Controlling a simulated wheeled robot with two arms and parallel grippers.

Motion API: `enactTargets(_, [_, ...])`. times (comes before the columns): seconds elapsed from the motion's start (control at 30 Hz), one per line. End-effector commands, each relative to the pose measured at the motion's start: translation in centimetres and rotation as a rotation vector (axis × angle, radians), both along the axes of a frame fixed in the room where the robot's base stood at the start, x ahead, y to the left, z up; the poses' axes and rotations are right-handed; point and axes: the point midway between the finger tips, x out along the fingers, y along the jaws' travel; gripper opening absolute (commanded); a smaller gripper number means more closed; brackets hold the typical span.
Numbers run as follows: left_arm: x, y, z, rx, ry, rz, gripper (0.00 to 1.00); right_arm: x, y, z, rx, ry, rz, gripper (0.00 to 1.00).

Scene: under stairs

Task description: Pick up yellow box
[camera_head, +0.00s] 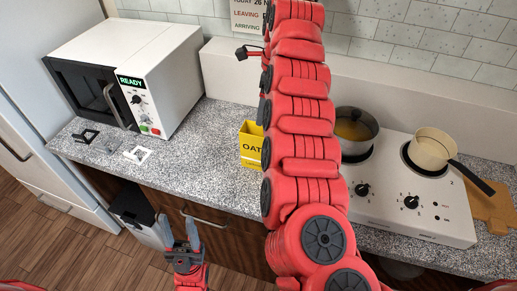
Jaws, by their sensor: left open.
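The yellow box (250,151), with dark letters reading "OAT", stands on the speckled grey counter (209,150). Its right side is hidden behind my right arm, which rises through the middle of the view. My left gripper (179,228) is low in the picture, to the left of and below the box, in front of the counter's cabinets. Its two grey fingers point up and stand apart, with nothing between them. My right arm runs out of the top of the picture, and I cannot make out its gripper.
A white microwave (167,75) stands at the left of the counter, with small black and white items before it. To the right, a hob (388,197) carries a pot (356,128) and a cream pan (432,150). A wooden board (490,208) lies at the far right.

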Motion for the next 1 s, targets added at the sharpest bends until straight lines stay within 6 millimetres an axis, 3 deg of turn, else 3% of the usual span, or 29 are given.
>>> enactTargets(0.17, [0.0,0.0,1.7,0.000,0.000,0.000,0.50,-0.2,0.5,-2.7,-0.003,0.015,-0.001,1.00])
enactTargets(0.5, [0.0,0.0,4.8,0.000,0.000,0.000,0.50,0.3,1.3,-10.0,-0.003,0.010,-0.002,1.00])
enactTargets(0.73, [0.0,0.0,5.4,0.000,0.000,0.000,0.50,0.6,1.7,-11.8,-0.001,0.004,-0.002,1.00])
enactTargets(1.0, [0.0,0.0,7.6,0.000,0.000,0.000,0.50,1.1,1.9,-14.7,-0.003,0.008,-0.003,1.00])
